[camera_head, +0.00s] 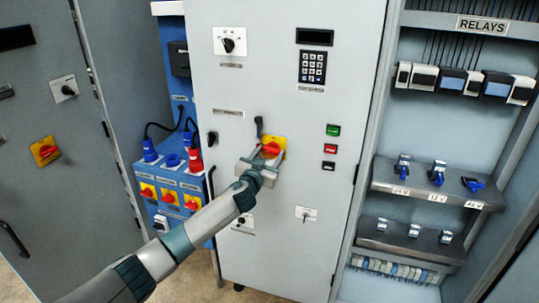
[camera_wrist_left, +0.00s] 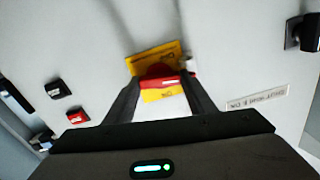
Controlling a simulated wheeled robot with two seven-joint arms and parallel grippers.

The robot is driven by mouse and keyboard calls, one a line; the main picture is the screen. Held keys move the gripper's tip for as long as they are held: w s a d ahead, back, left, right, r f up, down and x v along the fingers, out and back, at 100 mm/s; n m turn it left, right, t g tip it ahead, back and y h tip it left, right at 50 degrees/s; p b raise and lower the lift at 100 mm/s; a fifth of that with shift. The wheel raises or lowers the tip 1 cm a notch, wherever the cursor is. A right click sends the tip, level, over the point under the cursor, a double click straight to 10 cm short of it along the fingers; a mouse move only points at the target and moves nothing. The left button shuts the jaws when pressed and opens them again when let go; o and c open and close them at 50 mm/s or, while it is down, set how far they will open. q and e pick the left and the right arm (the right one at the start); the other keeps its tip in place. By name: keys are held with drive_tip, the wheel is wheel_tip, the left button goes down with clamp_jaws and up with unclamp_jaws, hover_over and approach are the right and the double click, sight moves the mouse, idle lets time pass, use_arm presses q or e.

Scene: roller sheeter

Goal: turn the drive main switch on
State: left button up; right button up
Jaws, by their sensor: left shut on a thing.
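The switch on the middle grey cabinet door has a red rotary knob (camera_head: 271,149) on a yellow plate (camera_head: 281,142). My left gripper (camera_head: 264,158) reaches it from the lower left and is shut on the red knob. In the left wrist view, the two dark fingers stand on either side of the red knob (camera_wrist_left: 158,71), in front of the yellow plate (camera_wrist_left: 172,53). The knob is partly hidden by the fingers, and I cannot read its exact setting. My right gripper is in neither view.
Green and red push buttons (camera_head: 331,148) sit right of the switch, with a keypad (camera_head: 312,66) above. A dark handle (camera_head: 211,183) is on the door's left edge. A blue panel (camera_head: 178,180) with plugs stands left; an open relay cabinet (camera_head: 468,135) stands right.

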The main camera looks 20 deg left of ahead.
use_arm(q)
drive_tip(key=m, duration=0.8)
drive_tip(key=m+p, duration=0.1)
drive_tip(key=m, duration=0.3)
drive_tip(key=shift+d+m+p, duration=0.1)
drive_tip(key=shift+m+p, duration=0.3)
drive_tip(key=shift+m, duration=1.5)
drive_tip(key=shift+f, duration=0.1)
drive_tip(key=o, duration=1)
drive_tip(key=shift+o, duration=0.2)
